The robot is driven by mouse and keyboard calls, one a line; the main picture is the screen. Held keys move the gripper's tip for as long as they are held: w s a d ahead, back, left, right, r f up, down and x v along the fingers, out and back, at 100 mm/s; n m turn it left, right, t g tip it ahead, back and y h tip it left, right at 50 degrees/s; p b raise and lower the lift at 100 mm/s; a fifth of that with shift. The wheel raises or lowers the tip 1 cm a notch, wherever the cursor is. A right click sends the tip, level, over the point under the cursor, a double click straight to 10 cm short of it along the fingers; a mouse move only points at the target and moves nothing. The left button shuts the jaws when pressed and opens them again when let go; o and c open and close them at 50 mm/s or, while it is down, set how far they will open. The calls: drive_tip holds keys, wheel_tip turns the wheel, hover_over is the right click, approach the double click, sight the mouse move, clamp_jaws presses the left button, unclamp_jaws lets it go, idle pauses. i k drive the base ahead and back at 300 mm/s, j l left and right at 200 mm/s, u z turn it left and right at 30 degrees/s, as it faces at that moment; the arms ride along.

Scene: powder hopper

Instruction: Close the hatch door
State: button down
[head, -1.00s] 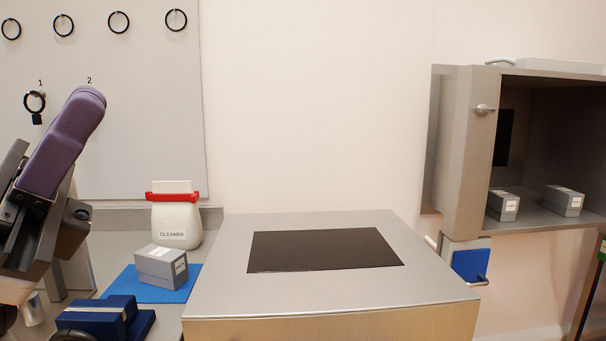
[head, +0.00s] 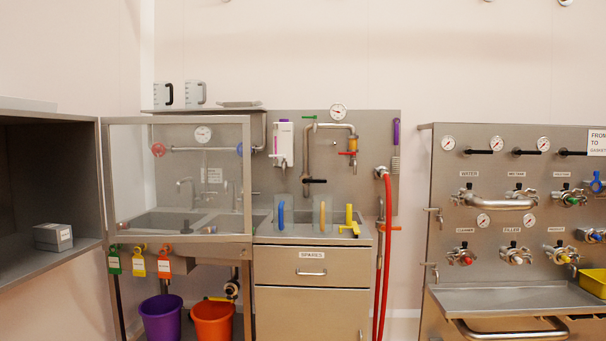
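An open steel hatch box (head: 50,112) stands at the left edge in the head view, with its dark inside showing. A small grey box (head: 53,237) with a white label sits on its floor, near the right side. A see-through panel in a steel frame (head: 178,240) extends right from the box's right edge, in front of the sink. It looks like the hatch door standing open, but I cannot see hinges. The left part of the hatch box is cut off by the picture edge. My gripper is not in view.
Behind the panel is a sink bench (head: 312,240) with taps. A purple bucket (head: 161,318) and an orange bucket (head: 212,322) stand beneath. A valve panel (head: 520,230) stands at right.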

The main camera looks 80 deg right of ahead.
sight(245, 191)
drive_tip(key=l+z, duration=0.15)
drive_tip(key=z, duration=0.25)
drive_tip(key=l+z, duration=0.15)
drive_tip(key=z, duration=0.2)
drive_tip(key=l+z, duration=0.15)
drive_tip(key=z, duration=0.25)
drive_tip(key=i+l+z, duration=0.55)
drive_tip(key=l+z, duration=0.15)
drive_tip(key=i+l, duration=0.25)
drive_tip(key=i, duration=0.2)
drive_tip(key=i+l+z, duration=0.15)
drive_tip(key=i, duration=0.45)
